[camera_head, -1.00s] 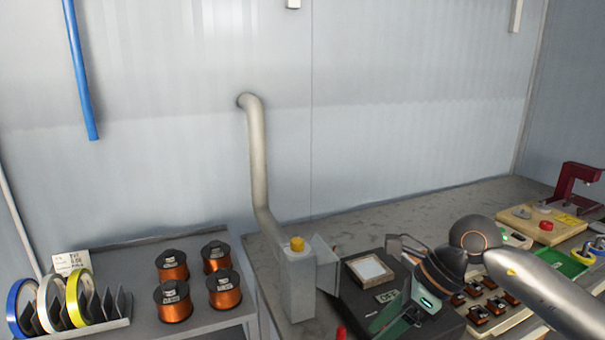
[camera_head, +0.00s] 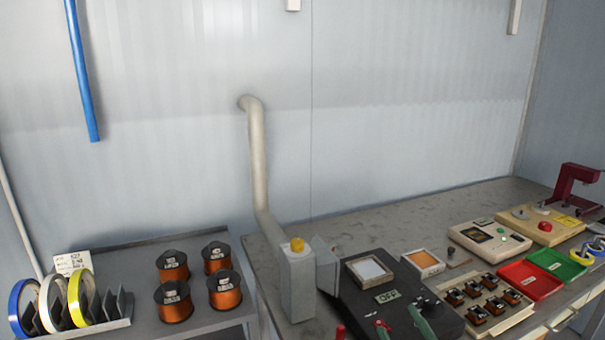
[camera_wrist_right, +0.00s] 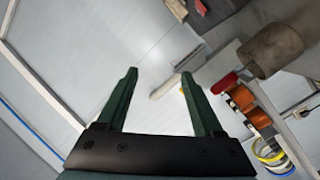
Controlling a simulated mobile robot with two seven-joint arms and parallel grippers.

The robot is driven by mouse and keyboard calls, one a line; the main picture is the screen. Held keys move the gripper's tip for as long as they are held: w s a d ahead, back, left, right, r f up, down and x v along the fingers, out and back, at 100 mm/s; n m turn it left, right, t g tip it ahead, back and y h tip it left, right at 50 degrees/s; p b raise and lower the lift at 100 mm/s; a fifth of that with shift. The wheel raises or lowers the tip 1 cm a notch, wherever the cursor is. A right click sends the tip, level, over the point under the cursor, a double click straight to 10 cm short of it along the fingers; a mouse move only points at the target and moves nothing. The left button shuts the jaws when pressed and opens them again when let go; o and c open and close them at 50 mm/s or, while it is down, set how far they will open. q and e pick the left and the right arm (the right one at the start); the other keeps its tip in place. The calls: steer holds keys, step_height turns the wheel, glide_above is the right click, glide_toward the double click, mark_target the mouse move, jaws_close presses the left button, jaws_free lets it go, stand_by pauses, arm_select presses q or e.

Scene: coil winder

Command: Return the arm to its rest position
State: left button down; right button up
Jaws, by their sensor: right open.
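My right gripper (camera_head: 403,325) shows only as green fingertips at the bottom edge of the head view, in front of the black unit with an OFF display (camera_head: 387,296). The rest of my right arm is out of that view. In the right wrist view the two green fingers (camera_wrist_right: 158,78) are spread apart, with nothing between them. My left gripper is in neither view.
Copper wire spools (camera_head: 173,266) stand on the left shelf beside tape rolls (camera_head: 50,303). A grey duct (camera_head: 256,160) rises behind the bench. A coil tray (camera_head: 487,308), red bin (camera_head: 529,280) and green bin (camera_head: 557,264) sit on the right. A red-handled grey cylinder (camera_wrist_right: 268,50) shows near the fingers.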

steer(key=s+d+f+m+g+h, duration=0.1)
steer(key=s+d+f+m+g, duration=0.15)
steer(key=s+f+g, duration=0.35)
steer(key=s+d+f+m+g+h, duration=0.1)
steer(key=s+d+f+m, duration=0.2)
steer(key=f, duration=0.5)
steer(key=s+f+m+g, duration=0.1)
steer(key=s+f+g, duration=0.2)
steer(key=s, duration=0.4)
steer(key=s+f+m+g, duration=0.1)
steer(key=s+f+g, duration=0.3)
steer(key=s, duration=0.4)
steer(key=w+a+f+t+y+p, duration=0.2)
steer(key=w+a+f+t+p, duration=0.1)
steer(key=p, duration=0.4)
steer(key=w+a+t, duration=0.1)
steer(key=a+t, duration=0.1)
steer(key=shift+a+f+t+y, duration=0.15)
steer(key=shift+f+t+y, duration=0.2)
steer(key=shift+t+y, duration=0.05)
steer(key=shift+w, duration=0.15)
steer(key=shift+c, duration=0.2)
